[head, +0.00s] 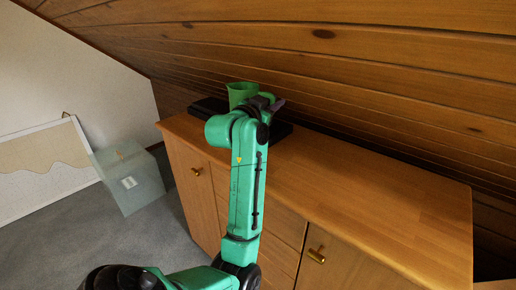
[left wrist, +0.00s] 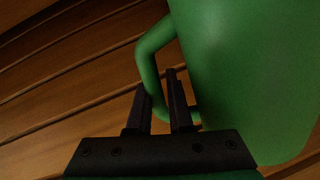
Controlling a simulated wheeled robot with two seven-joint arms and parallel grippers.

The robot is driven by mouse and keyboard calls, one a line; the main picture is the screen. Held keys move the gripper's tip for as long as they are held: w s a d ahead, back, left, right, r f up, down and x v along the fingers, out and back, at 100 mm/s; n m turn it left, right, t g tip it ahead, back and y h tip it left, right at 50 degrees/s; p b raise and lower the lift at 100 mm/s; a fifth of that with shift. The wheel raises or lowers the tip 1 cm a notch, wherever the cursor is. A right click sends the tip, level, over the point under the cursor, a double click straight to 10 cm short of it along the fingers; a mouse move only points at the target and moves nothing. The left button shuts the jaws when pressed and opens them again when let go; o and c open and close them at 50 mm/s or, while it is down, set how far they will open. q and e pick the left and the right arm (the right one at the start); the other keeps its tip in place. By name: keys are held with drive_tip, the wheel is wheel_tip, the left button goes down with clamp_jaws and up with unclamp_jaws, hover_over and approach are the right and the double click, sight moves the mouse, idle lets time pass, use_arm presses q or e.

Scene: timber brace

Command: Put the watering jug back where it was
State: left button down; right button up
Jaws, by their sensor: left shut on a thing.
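The green watering jug (head: 241,92) is at the far left end of the wooden cabinet top in the head view, partly hidden behind my arm. In the left wrist view the jug (left wrist: 240,70) fills the right side, with its curved handle at the middle. My left gripper (head: 277,103) reaches over the cabinet top to the jug. In the left wrist view its two dark fingers (left wrist: 165,100) are closed around the lower part of the handle. I cannot tell whether the jug's base touches the surface below. My right gripper is not in view.
A flat black object (head: 208,106) lies on the wooden cabinet (head: 380,190) around the jug's place. The right part of the top is clear. A sloped timber ceiling (head: 350,60) hangs low over it. A translucent box (head: 130,180) and a framed board (head: 40,165) stand left.

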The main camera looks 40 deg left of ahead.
use_arm(q)
drive_tip(key=f, duration=0.9)
drive_tip(key=shift+s+d+f+b, duration=0.1)
drive_tip(key=shift+s+b, duration=0.25)
drive_tip(key=shift+b, duration=0.05)
drive_tip(key=shift+f, duration=0.2)
drive_tip(key=shift+r, duration=0.1)
drive_tip(key=c, duration=0.8)
unclamp_jaws()
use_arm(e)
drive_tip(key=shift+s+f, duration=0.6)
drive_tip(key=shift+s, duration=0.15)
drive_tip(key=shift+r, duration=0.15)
